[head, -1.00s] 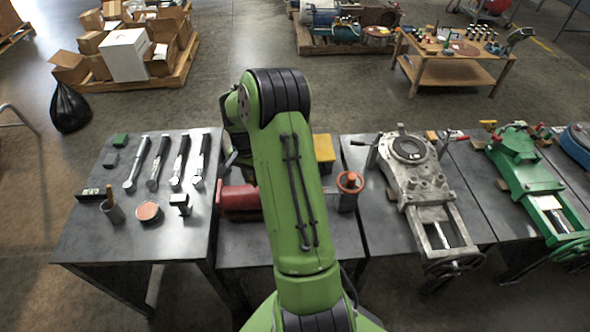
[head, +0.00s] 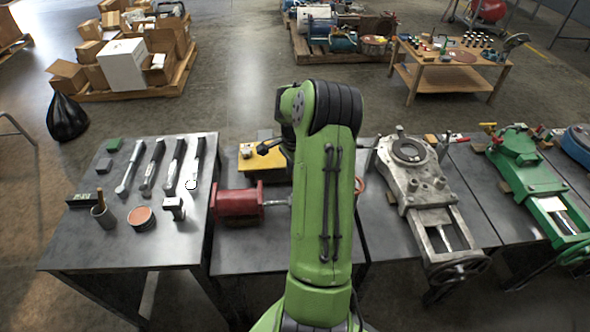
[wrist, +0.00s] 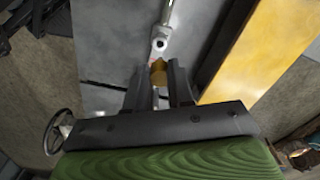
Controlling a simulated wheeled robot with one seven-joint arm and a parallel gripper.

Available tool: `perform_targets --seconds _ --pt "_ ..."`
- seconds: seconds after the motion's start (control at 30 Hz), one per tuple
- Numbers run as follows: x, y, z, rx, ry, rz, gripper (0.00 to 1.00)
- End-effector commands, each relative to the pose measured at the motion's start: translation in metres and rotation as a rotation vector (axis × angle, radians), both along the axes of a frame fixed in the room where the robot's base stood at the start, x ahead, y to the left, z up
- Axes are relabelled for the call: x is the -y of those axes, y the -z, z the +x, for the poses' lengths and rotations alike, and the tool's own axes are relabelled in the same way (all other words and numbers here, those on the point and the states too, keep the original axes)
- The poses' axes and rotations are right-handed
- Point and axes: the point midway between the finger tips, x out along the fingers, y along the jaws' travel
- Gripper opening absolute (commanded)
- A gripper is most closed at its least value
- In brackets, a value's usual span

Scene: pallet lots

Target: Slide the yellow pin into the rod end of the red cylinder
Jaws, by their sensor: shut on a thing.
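The red cylinder (head: 237,203) lies on its side on the dark middle table in the head view, its rod (head: 277,203) pointing right. The rod's far part is behind my green arm there. In the wrist view the pale rod end (wrist: 160,43) with its small hole shows just beyond my fingertips. My gripper (wrist: 158,68) is shut on the yellow pin (wrist: 158,76), which shows between the fingers. The pin appears close to the rod end but apart from it; the height between them is hard to tell. My gripper is hidden in the head view.
A yellow block (head: 262,163) lies behind the cylinder; its flat side (wrist: 262,48) is right of my fingers in the wrist view. A grey vise (head: 415,180) stands on the right.

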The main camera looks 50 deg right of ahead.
Motion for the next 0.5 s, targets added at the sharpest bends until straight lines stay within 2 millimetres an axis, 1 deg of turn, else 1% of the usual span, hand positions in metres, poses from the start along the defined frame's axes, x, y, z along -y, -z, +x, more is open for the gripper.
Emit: perform_targets --seconds 0.03,0.3,0.5 --pt "0.000 0.010 0.000 -0.001 0.000 0.000 0.00" --pt "0.000 0.039 0.000 0.000 -0.001 0.000 0.00" --pt "0.000 0.043 0.000 0.000 -0.001 0.000 0.00"
